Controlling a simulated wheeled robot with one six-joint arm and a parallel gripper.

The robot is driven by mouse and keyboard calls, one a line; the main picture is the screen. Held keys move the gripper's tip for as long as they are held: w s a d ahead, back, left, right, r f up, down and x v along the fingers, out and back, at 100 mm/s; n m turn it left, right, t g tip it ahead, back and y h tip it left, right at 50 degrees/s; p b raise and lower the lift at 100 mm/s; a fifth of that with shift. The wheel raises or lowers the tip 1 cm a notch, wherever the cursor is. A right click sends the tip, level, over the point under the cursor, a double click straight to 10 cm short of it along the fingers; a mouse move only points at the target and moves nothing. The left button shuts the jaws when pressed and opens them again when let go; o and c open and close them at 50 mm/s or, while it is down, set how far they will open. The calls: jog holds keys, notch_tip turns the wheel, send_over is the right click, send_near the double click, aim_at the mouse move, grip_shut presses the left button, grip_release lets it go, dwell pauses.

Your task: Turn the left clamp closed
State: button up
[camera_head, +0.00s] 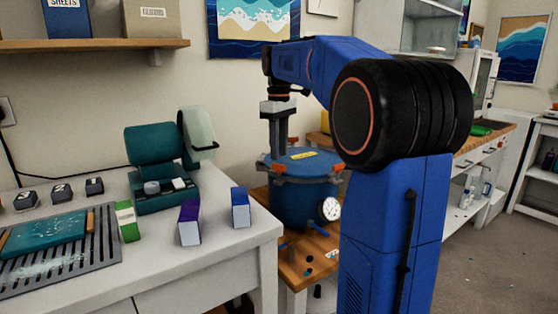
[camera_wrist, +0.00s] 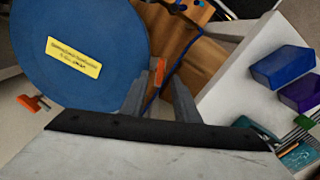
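A blue round pressure pot (camera_head: 298,202) with a yellow label on its lid stands on a low wooden surface. The left clamp (camera_head: 263,164), orange, sits at the lid's left edge; in the wrist view an orange clamp handle (camera_wrist: 159,71) shows at the lid's rim. My gripper (camera_head: 277,150) points down over that edge. In the wrist view my gripper (camera_wrist: 160,80) has its two grey fingers apart, with the orange handle between or just beyond the tips. Contact cannot be told. Another orange clamp (camera_wrist: 33,103) shows on the rim's far side.
A dial gauge (camera_head: 330,209) is on the pot's front. The white table (camera_head: 235,240) at left holds a teal machine (camera_head: 152,155), small boxes (camera_head: 190,222) and a slotted tray (camera_head: 100,262). A wall shelf (camera_head: 90,45) hangs above. Open floor lies at right.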

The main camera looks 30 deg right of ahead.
aim_at(277, 169)
jog(key=shift+f, duration=1.95)
grip_shut()
